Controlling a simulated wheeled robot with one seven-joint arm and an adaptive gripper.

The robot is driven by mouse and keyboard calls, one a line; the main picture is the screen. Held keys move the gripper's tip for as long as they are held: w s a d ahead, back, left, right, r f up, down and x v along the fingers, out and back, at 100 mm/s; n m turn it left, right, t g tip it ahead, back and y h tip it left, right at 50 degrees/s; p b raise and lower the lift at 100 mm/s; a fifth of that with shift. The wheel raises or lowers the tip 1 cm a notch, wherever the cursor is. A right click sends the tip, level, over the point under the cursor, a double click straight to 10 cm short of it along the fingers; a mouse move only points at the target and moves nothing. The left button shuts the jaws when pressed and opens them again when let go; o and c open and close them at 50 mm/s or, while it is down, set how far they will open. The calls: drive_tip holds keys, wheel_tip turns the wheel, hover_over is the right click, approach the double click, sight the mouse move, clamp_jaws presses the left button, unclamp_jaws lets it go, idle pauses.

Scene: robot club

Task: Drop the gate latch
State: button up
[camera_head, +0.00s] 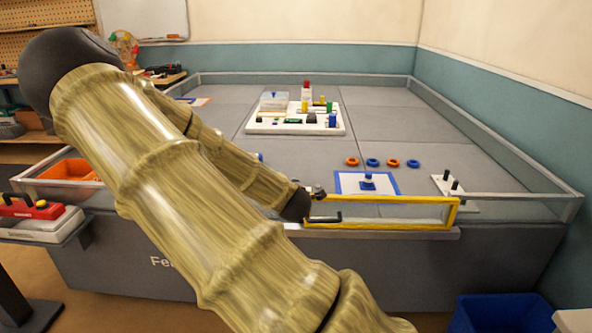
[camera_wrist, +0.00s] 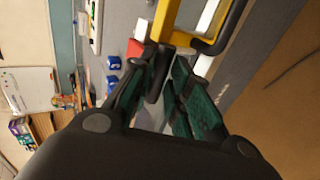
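The gate (camera_head: 385,226) is a clear panel in a yellow frame at the front wall of the field, in line with the wall. A black handle (camera_head: 325,218) sits at its left end. The handle also shows in the wrist view (camera_wrist: 217,36). A dark latch part (camera_head: 318,190) stands at the gate's upper left corner. In the wrist view, a black bar (camera_wrist: 158,78), likely the latch lever, lies between the green-padded fingertips of my gripper (camera_wrist: 163,68). The fingers are close around it; whether both press on it is unclear. In the head view my arm hides most of the gripper.
A white plate with black pegs (camera_head: 455,205) is at right. A blue bin (camera_head: 503,315) stands on the floor.

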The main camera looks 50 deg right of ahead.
drive_tip(key=o, duration=0.3)
drive_tip(key=shift+s+a+f, duration=0.1)
drive_tip(key=shift+s+f, duration=0.1)
drive_tip(key=shift+f, duration=0.3)
drive_tip(key=shift+s+a+f, duration=0.1)
drive_tip(key=shift+s+f, duration=0.1)
drive_tip(key=shift+f, duration=0.3)
drive_tip(key=shift+o, duration=0.4)
drive_tip(key=shift+w+d+f, duration=0.1)
drive_tip(key=shift+d, duration=0.15)
drive_tip(key=shift+w+r, duration=0.2)
drive_tip(key=shift+w, duration=0.05)
drive_tip(key=v, duration=0.7)
drive_tip(key=shift+s+r, duration=0.15)
drive_tip(key=shift+r, duration=0.3)
